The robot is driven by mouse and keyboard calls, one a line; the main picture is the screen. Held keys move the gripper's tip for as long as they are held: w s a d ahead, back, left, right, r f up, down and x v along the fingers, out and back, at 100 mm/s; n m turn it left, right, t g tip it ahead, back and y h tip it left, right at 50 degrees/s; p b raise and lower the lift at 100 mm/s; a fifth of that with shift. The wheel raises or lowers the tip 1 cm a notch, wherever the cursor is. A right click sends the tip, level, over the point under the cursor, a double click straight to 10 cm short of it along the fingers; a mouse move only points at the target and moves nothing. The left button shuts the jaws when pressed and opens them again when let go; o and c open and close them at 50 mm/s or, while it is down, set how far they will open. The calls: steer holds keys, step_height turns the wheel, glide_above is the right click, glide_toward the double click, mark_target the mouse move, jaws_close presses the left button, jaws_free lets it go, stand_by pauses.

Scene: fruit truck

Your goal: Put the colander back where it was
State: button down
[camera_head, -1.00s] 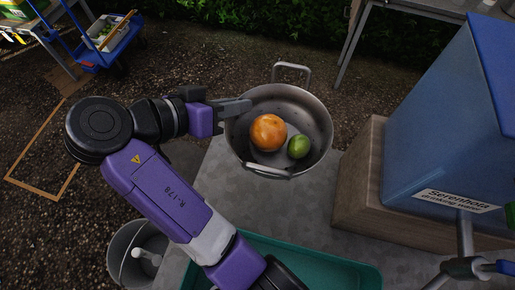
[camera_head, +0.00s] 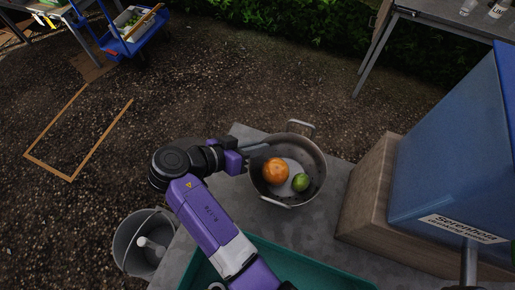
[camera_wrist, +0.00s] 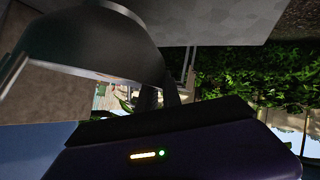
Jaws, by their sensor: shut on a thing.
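The grey metal colander (camera_head: 312,197) has two loop handles and holds an orange fruit (camera_head: 275,169) and a green fruit (camera_head: 300,182). My gripper (camera_head: 257,153) is shut on its left rim. The colander looks upright, over the grey tabletop (camera_head: 327,227). I cannot tell whether its base touches the top. In the wrist view the colander's dark outer wall (camera_wrist: 95,40) fills the upper left, and the fingertips' grip is hidden.
A wooden block (camera_head: 367,200) under a blue water tank (camera_head: 450,150) stands right of the colander. A teal tray (camera_head: 300,268) lies in front. A grey bucket (camera_head: 133,262) stands at lower left. Some grey tabletop around the colander is bare.

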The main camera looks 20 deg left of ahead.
steer(key=shift+f, duration=1.1)
steer(key=c, duration=1.5)
jaws_free()
steer(key=b+v, duration=0.2)
steer(key=v, duration=1)
